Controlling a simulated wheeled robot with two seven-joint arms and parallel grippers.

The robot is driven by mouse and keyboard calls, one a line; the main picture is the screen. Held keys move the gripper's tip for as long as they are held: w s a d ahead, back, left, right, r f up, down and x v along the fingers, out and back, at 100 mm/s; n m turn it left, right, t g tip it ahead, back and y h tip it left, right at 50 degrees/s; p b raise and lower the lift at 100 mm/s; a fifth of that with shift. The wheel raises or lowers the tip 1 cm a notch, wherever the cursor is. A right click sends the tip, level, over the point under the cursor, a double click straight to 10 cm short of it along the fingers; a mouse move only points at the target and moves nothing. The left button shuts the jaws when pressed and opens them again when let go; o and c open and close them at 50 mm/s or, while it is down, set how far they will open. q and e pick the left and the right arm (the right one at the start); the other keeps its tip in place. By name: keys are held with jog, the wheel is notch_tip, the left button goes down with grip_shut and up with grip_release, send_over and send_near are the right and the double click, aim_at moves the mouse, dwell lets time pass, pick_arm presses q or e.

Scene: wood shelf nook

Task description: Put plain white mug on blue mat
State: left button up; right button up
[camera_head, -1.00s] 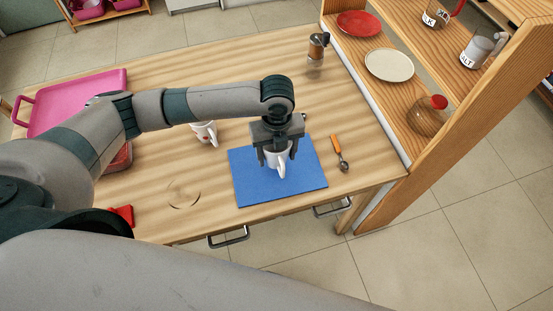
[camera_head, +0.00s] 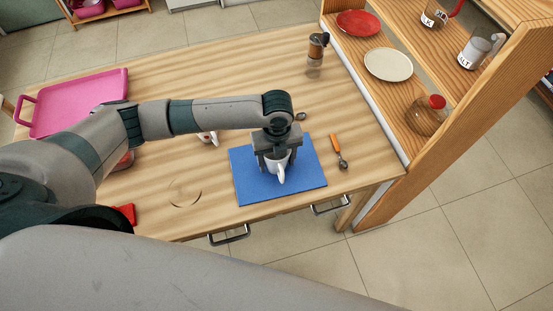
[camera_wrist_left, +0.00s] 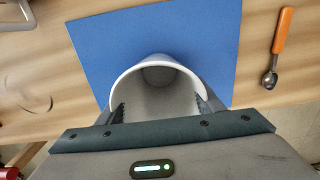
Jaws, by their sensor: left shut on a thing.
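The plain white mug (camera_head: 280,169) is at the blue mat (camera_head: 305,183), near the mat's middle, with its handle towards the front. My left gripper (camera_head: 275,160) comes down from above and is shut on the mug. In the left wrist view the mug (camera_wrist_left: 158,78) stands open-side towards the camera between the two fingers (camera_wrist_left: 160,112), with the blue mat (camera_wrist_left: 90,45) behind it. Whether the mug's base touches the mat I cannot tell. My right gripper is not in view.
An orange-handled scoop (camera_head: 337,148) lies right of the mat. A second mug with a red mark (camera_head: 208,138) is partly hidden behind my arm. A pink tray (camera_head: 80,100) is at the left, a jar (camera_head: 316,50) at the back. A wooden shelf (camera_head: 440,160) borders the right.

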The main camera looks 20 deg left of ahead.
pick_arm(q)
jog(key=o, duration=0.9)
jog(key=shift+f, duration=0.15)
jog(key=o, duration=0.5)
jog(key=shift+c, duration=0.2)
jog(key=shift+r, duration=0.2)
notch_tip(320, 180, up, 12)
jog(key=b, duration=0.3)
